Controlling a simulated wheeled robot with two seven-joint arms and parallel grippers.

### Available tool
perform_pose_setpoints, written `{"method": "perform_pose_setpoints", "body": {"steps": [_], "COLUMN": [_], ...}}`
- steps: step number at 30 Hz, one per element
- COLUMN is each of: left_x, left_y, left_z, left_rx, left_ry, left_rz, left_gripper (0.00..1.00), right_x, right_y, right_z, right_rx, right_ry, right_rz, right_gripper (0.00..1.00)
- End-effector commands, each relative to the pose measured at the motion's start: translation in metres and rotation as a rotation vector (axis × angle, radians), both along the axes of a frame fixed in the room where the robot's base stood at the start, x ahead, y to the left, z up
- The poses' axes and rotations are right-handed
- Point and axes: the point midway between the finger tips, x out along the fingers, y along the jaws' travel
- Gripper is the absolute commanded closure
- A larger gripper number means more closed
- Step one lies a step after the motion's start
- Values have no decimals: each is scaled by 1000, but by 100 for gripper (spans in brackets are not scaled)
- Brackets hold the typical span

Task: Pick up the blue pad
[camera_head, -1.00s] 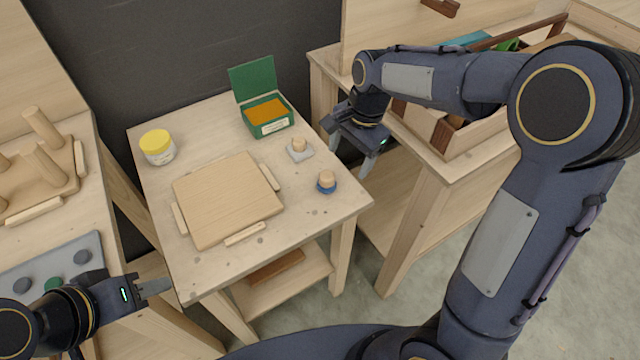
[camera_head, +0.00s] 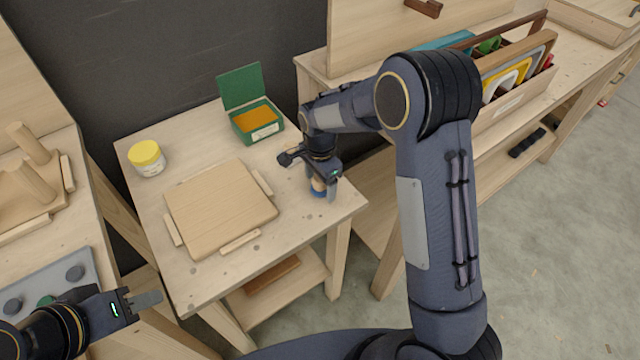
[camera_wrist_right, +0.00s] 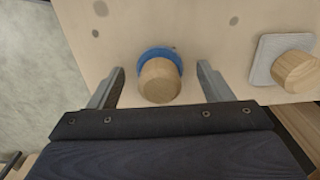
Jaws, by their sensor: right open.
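The blue pad (camera_wrist_right: 149,55) is a round blue disc with a wooden knob on top. In the right wrist view it lies on the table between the spread fingers of my right gripper (camera_wrist_right: 160,85), touching neither. In the head view my right gripper (camera_head: 321,188) is over the pad (camera_head: 318,191) and hides much of it. My right gripper is open and empty. My left gripper (camera_head: 148,299) is at the lower left, away from the pad; whether its fingers are apart is unclear.
A grey square pad with a wooden knob (camera_wrist_right: 294,68) lies beside the blue pad. A wooden board (camera_head: 220,207) between low strips, a yellow-lidded jar (camera_head: 147,158) and an open green box (camera_head: 257,123) are on the same table (camera_head: 290,250). A toolbox (camera_head: 510,110) stands on the right bench.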

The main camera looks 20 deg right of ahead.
Motion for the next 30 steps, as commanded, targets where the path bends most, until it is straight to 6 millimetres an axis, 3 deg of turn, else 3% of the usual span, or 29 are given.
{"method": "perform_pose_setpoints", "body": {"steps": [6,17,26,30], "left_x": [0,0,0,0], "left_y": [0,0,0,0], "left_z": [0,0,0,1], "left_rx": [0,0,0,0], "left_ry": [0,0,0,0], "left_rz": [0,0,0,0], "left_gripper": [64,64,64,64], "right_x": [0,0,0,1], "right_y": [0,0,0,0], "right_z": [-1,0,2,12], "right_rx": [0,0,1,1], "right_ry": [-1,-1,-2,-4], "right_rz": [0,0,0,0], "right_gripper": [29,76,77,77]}}
